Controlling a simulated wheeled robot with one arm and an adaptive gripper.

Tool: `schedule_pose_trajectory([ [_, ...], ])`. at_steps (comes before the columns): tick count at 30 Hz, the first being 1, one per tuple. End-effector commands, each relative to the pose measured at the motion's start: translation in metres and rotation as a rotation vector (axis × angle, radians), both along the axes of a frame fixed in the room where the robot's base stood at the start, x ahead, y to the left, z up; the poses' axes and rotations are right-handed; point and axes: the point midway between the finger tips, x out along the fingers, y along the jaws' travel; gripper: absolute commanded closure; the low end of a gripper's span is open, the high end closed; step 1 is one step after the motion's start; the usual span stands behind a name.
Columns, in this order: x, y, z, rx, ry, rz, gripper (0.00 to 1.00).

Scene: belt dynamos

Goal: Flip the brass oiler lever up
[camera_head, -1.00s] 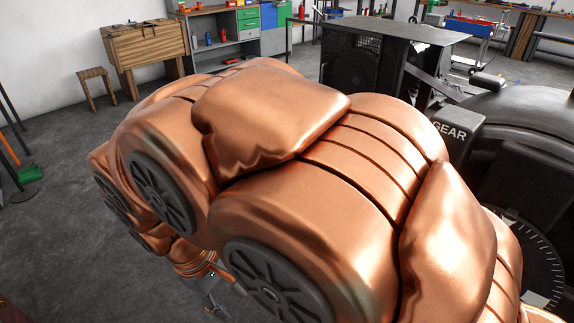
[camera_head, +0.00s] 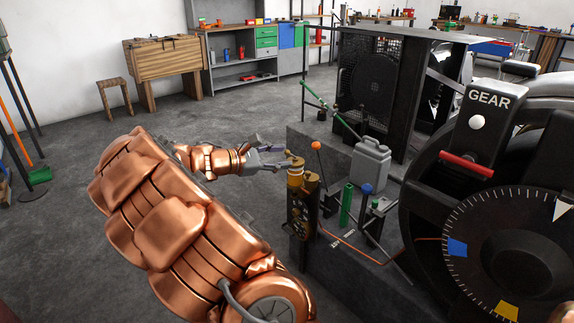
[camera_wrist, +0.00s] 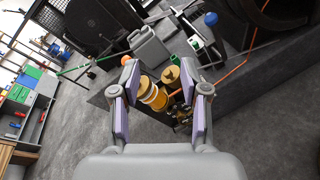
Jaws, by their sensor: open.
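The brass oiler (camera_head: 295,178) shows as small brass cylinders on top of a dark block, at the corner of a grey base. In the wrist view its brass cylinders (camera_wrist: 153,96) lie between and beyond my fingers. I cannot make out which part is its lever or how it stands. My gripper (camera_head: 284,157) reaches in from the left, its fingertips close to the oiler's top; contact cannot be told. In the wrist view my gripper (camera_wrist: 160,77) is open, with nothing held between its two fingers.
An orange ball knob (camera_head: 315,146) on a stem stands just behind the oiler. A grey jerrycan (camera_head: 370,163), a green cylinder (camera_head: 346,204) and a blue-topped item (camera_head: 366,189) stand to the right. The gear panel (camera_head: 489,100) is farther right. Open floor lies left.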

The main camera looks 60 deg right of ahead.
Motion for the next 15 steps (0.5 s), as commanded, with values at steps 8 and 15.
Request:
schedule_pose_trajectory([
  [8, 0.063, -0.05, -0.055, -0.076, 0.255, 0.148, 0.55],
  [15, 0.083, -0.064, -0.071, -0.094, 0.333, 0.199, 0.55],
])
